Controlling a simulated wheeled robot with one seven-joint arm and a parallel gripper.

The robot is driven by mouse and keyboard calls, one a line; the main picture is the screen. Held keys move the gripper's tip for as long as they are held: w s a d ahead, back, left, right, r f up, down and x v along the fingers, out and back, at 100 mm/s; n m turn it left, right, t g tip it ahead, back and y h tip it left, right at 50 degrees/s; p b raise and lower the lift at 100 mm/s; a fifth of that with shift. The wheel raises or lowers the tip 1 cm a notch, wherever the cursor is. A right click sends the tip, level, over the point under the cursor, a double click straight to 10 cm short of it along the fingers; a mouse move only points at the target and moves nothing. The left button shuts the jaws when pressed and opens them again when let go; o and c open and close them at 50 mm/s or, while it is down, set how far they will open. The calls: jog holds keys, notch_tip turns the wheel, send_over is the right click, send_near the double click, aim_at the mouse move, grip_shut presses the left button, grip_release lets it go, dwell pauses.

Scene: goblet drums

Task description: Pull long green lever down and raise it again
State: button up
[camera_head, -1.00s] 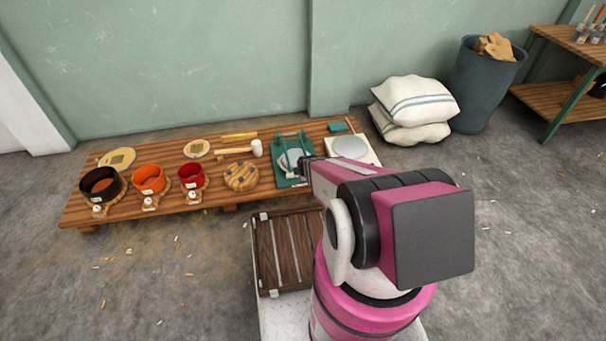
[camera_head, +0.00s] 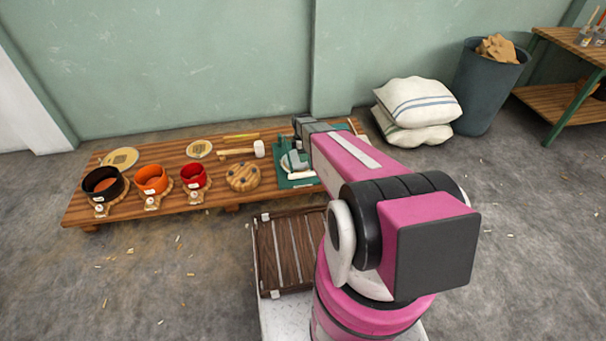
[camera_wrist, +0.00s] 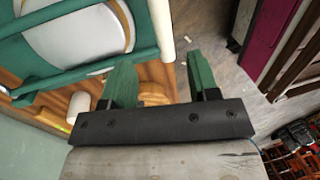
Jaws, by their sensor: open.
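The green press (camera_head: 290,181), with a pale round plate, stands near the right end of the low wooden table, partly hidden by my arm. In the wrist view its green bars frame the pale plate (camera_wrist: 85,38). A cream cylinder (camera_wrist: 161,28), seemingly the lever's handle, runs along a green bar (camera_wrist: 141,28) there. My gripper (camera_wrist: 160,62) is open and empty. Its green-tipped fingers appear on either side of the cylinder's end; I cannot tell whether they touch it. In the head view my gripper (camera_head: 301,126) is over the back of the press.
Left of the press are a round wooden piece (camera_head: 242,177), a mallet (camera_head: 258,149) and black, orange and red pots (camera_head: 101,184). White sacks (camera_head: 416,104) and a grey bin (camera_head: 487,85) stand to the right. A dark crate (camera_head: 290,253) lies in front.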

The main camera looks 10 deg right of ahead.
jog(key=x, duration=1)
jog(key=shift+s+f, duration=0.1)
jog(key=shift+f, duration=0.2)
grip_shut()
jog(key=shift+r, duration=0.15)
